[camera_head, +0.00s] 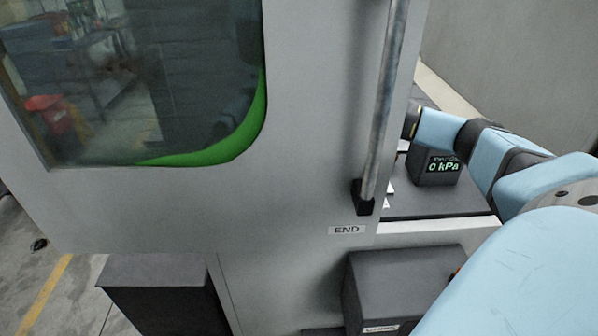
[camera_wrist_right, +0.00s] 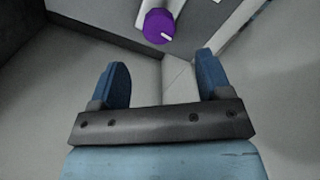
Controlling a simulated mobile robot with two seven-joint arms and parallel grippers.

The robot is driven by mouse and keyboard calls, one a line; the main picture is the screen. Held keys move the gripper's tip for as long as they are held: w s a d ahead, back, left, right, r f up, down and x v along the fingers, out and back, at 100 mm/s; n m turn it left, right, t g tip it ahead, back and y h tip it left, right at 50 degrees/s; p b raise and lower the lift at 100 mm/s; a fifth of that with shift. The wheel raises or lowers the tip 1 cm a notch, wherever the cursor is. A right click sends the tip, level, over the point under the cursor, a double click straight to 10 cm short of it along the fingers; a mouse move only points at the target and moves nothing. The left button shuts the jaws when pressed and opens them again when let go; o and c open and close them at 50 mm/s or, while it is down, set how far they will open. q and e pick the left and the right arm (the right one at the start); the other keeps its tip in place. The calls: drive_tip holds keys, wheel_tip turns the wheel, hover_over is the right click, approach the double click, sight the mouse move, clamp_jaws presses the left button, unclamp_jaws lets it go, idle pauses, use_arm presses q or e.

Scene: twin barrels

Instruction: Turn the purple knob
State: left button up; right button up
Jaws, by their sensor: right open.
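The purple knob (camera_wrist_right: 158,27) shows at the top middle of the right wrist view, at the end of a light cylindrical part, with a small white mark on its face. My right gripper (camera_wrist_right: 160,80) is open and empty, its two blue fingers spread apart. The knob lies beyond the fingertips and is not between them. In the head view my blue right arm reaches in from the right behind the machine door's edge, and its gripper and the knob are hidden there. My left gripper is not in view.
A large grey door (camera_head: 310,120) with a green-edged window and a vertical metal handle (camera_head: 384,110) fills the head view's middle. A dark gauge box (camera_head: 436,169) reading 0 kPa stands by my right arm. Dark boxes (camera_head: 160,290) sit below.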

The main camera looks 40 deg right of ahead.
wheel_tip(320, 180, down, 8)
drive_tip(key=shift+w+r+p, duration=0.1)
drive_tip(key=shift+p, duration=0.3)
drive_tip(key=shift+c, duration=0.4)
drive_tip(key=c, duration=0.8)
drive_tip(key=shift+c, duration=0.2)
